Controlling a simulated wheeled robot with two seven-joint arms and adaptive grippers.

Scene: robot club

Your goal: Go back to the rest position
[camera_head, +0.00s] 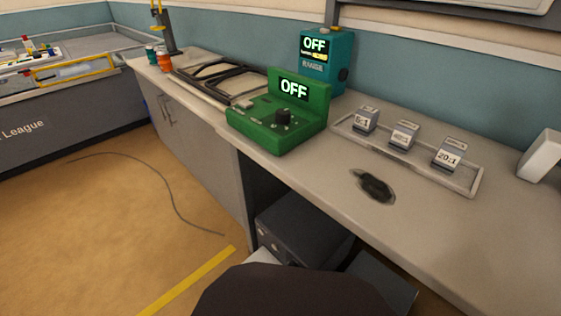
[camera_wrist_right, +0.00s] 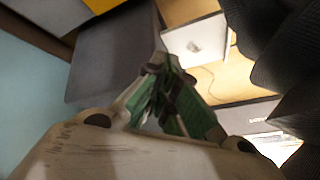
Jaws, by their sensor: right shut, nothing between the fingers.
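My right gripper (camera_wrist_right: 168,98) shows only in the right wrist view. Its green-padded fingers are together, with nothing between them. It is in the air, with a dark grey box-like surface, a white panel and tan floor beyond it. My left gripper is in neither view. In the head view no gripper is over the workbench (camera_head: 305,190).
On the bench stand a green device (camera_head: 280,122) reading OFF, a teal device (camera_head: 322,65) reading OFF, and a tray (camera_head: 440,178) of labelled blocks. A dark object (camera_head: 375,186) lies in front. Grey boxes (camera_head: 305,228) sit below. Floor (camera_head: 90,220) at left is mostly clear, with a cable.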

